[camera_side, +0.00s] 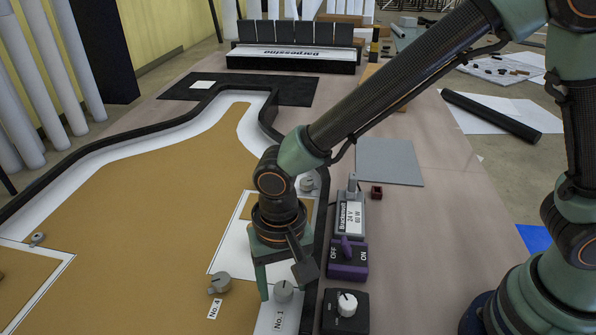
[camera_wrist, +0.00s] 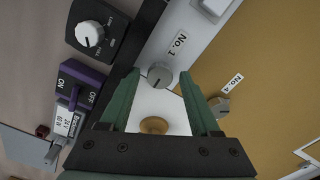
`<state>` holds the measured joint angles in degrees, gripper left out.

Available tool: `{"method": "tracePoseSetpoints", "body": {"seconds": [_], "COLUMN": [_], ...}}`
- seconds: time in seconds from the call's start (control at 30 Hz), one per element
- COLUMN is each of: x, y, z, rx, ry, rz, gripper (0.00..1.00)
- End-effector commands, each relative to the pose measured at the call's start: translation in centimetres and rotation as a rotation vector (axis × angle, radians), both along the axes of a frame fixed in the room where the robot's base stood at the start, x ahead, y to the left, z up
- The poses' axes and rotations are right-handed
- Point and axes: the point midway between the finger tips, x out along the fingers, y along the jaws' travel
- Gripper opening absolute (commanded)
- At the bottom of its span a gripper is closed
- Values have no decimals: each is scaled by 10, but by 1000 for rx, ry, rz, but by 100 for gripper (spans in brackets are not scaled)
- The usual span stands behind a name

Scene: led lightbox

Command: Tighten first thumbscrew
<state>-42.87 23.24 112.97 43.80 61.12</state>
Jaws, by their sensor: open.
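The thumbscrew labelled No. 1 (camera_side: 283,291) is a grey round knob on the white strip along the lightbox edge. It also shows in the wrist view (camera_wrist: 160,76), with a dark line across its top. My gripper (camera_wrist: 158,72) is open, its green fingers on either side of this knob near their tips. I cannot tell whether they touch it. In the side view my gripper (camera_side: 280,282) points down just above the knob. A second thumbscrew, No. 4 (camera_side: 220,283), stands to the left on the tan panel. It is just outside the right finger in the wrist view (camera_wrist: 219,105).
A purple OFF/ON switch box (camera_side: 347,270), a black dimmer with a white knob (camera_side: 347,304) and a 24 V supply (camera_side: 350,217) stand close to the right of my gripper. A raised black frame edge (camera_side: 317,262) lies between. The tan panel (camera_side: 150,200) is mostly clear.

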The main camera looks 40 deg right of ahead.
Motion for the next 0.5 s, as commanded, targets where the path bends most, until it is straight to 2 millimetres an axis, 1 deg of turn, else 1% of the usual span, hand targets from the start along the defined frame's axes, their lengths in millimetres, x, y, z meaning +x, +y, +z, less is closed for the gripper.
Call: {"method": "tracePoseSetpoints", "body": {"seconds": [0.5], "x": [0], "y": [-1], "z": [0], "rx": [0], "ry": [1], "rz": [578], "gripper": [69]}}
